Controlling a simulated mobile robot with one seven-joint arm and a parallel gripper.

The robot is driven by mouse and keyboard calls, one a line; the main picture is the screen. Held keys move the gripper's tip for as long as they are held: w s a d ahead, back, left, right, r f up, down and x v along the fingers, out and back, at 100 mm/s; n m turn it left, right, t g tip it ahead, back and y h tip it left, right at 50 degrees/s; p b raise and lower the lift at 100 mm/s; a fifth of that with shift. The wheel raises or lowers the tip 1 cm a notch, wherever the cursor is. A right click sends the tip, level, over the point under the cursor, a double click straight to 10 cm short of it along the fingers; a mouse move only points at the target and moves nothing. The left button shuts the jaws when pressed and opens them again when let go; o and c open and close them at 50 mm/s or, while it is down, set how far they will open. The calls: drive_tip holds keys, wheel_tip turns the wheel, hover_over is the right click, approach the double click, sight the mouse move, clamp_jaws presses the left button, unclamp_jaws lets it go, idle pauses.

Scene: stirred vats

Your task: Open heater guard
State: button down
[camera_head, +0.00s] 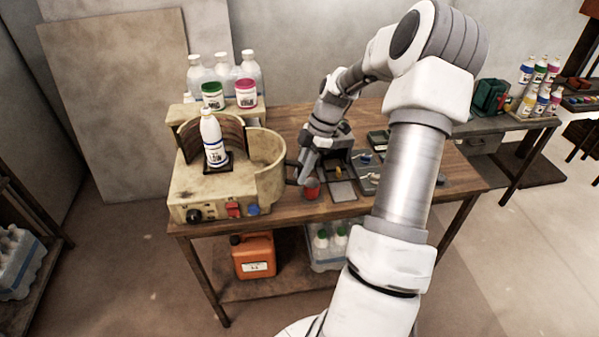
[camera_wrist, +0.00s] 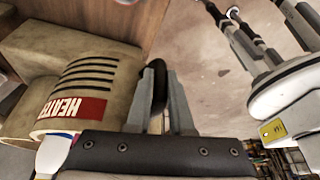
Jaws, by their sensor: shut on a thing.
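The heater guard (camera_head: 268,178) is the beige curved shell on the right side of the beige machine (camera_head: 200,190) on the wooden bench. In the wrist view the guard (camera_wrist: 100,75) shows dark slots and a red label reading "HEATE", its end cut off. My gripper (camera_head: 298,178) is at the guard's right side. In the wrist view my gripper (camera_wrist: 165,90) is shut on a dark handle (camera_wrist: 159,88) between its two grey fingers. Where the handle joins the guard is hidden. How far the guard stands open cannot be told.
A white bottle (camera_head: 212,140) stands on the machine before a brown slotted curved panel (camera_head: 215,133). Several bottles stand behind. A red round object (camera_head: 311,188) is just right of my gripper. Grey trays (camera_head: 342,190) lie further right. An orange canister (camera_head: 254,255) is on the lower shelf.

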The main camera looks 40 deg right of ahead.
drive_tip(key=shift+w+a+r, duration=0.1)
drive_tip(key=shift+w+a, duration=0.05)
drive_tip(key=c, duration=0.8)
unclamp_jaws()
drive_tip(key=shift+r, duration=0.15)
drive_tip(key=v, duration=1.7)
